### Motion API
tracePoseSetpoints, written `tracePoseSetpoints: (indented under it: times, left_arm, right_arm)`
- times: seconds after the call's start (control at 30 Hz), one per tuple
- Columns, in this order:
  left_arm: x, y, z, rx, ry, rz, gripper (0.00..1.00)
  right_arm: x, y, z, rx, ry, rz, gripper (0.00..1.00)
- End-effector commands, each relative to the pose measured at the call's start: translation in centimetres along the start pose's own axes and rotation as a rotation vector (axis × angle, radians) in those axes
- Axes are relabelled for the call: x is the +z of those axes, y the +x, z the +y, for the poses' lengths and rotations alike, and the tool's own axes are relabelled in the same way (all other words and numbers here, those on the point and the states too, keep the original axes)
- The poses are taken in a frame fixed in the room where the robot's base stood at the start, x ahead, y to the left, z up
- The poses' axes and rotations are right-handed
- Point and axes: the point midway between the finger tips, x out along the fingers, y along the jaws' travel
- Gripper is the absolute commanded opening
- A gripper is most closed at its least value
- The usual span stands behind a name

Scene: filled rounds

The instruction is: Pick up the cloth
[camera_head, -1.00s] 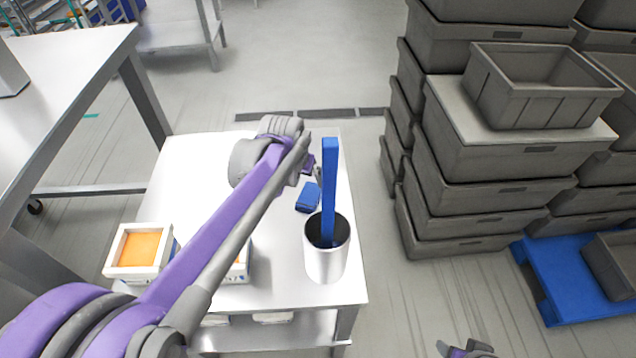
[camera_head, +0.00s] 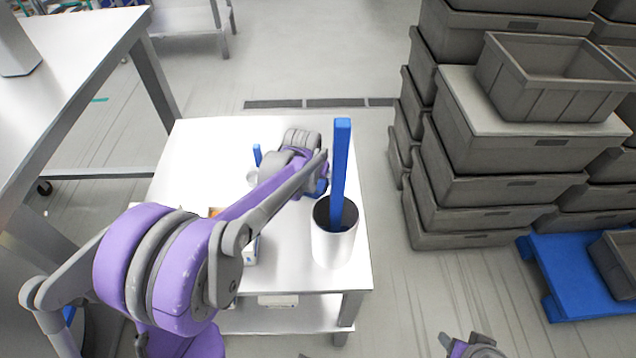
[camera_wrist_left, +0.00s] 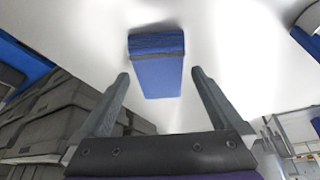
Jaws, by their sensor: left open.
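The cloth, a blue folded block (camera_head: 322,187), lies on the white table (camera_head: 205,150), partly hidden by my left arm in the head view. In the left wrist view the cloth (camera_wrist_left: 157,70) shows ahead, between the lines of the two fingers. My left gripper (camera_wrist_left: 160,78) is open and empty, its fingers on either side of the cloth's near part in the picture; I cannot tell whether they touch it. In the head view its fingers are hidden behind the wrist. A part of my right gripper (camera_head: 472,346) shows at the bottom edge; its jaws are unclear.
A small white holder (camera_head: 251,179) with a blue stick is left of my wrist. Grey crates (camera_head: 490,190) are stacked to the right. The table's back left is bare.

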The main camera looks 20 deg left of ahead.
Motion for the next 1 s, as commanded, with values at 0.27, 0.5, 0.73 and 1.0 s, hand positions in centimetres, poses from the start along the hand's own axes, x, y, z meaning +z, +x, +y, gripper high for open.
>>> tracePoseSetpoints:
  times: [0.27,0.5,0.73,1.0]
  left_arm:
    - [0.01,-0.03,0.01,0.0,0.0,0.0,1.0]
    - [0.13,0.24,0.01,0.0,0.0,0.0,1.0]
    - [0.2,0.43,0.01,0.0,0.0,0.0,1.0]
    - [0.19,0.4,0.01,0.0,0.0,0.0,0.87]
  right_arm:
    - [0.01,0.0,0.0,0.0,0.0,0.0,0.6]
    - [0.14,0.2,0.0,0.0,0.0,-0.001,0.6]
    - [0.23,0.34,0.0,0.0,0.0,-0.001,0.6]
    - [0.22,0.32,0.0,0.0,0.0,-0.001,0.6]
